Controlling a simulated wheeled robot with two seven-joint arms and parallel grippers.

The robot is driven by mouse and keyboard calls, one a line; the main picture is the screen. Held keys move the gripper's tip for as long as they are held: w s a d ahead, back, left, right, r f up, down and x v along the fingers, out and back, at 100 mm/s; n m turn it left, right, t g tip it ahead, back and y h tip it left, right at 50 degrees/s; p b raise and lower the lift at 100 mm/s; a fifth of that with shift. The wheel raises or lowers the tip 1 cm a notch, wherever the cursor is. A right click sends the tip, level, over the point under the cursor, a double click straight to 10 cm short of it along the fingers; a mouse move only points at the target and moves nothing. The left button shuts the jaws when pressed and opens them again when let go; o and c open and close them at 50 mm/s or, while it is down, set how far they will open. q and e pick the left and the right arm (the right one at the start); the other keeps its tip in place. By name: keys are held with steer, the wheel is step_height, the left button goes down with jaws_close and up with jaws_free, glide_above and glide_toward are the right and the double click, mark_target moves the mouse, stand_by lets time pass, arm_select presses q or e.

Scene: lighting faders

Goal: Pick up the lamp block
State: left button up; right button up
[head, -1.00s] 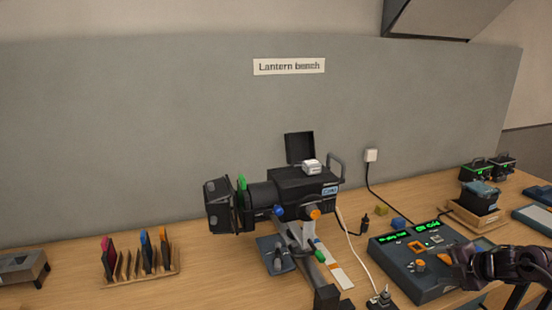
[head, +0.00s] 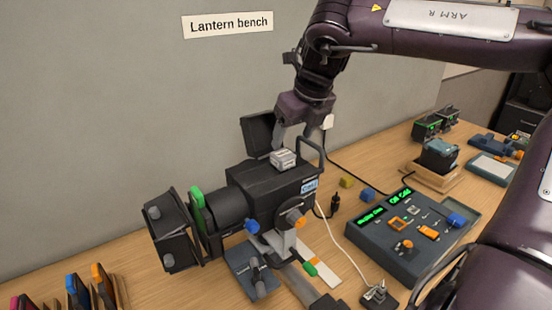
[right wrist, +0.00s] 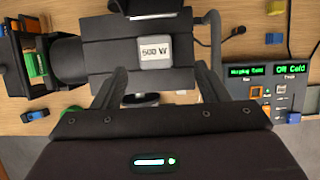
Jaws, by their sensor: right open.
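The lamp block (head: 283,159) is a small pale grey block on top of the black lantern (head: 240,200). In the right wrist view the lamp block (right wrist: 156,49) shows its top face, marked "500 W". My right gripper (head: 292,139) is open, pointing down just above the block in the head view. In the right wrist view its two fingers (right wrist: 161,72) stand apart, left and right of the block's line, with the block beyond the tips. I see no contact with it. My left gripper is not in view.
The lantern's raised black lid (head: 257,134) and a grey handle (head: 310,153) flank the block closely. A control desk (head: 385,255) with green displays stands to the right. Small yellow (head: 347,182) and blue (head: 368,194) blocks lie behind it. Coloured filters (head: 75,291) stand at lower left.

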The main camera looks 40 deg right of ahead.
mark_target(284, 154)
steer(key=x, duration=0.1)
steer(key=p+x, duration=0.2)
steer(key=shift+w+a+f, duration=0.15)
steer(key=shift+w+a, duration=0.05)
steer(key=shift+a, duration=0.1)
steer(key=x, duration=0.2)
steer(key=shift+w+f, duration=0.25)
steer(key=shift+s, duration=0.2)
steer(key=shift+c, duration=1)
steer(key=c, duration=0.8)
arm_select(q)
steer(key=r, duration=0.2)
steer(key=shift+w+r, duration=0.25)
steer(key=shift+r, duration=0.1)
arm_select(e)
steer(key=shift+r, duration=0.1)
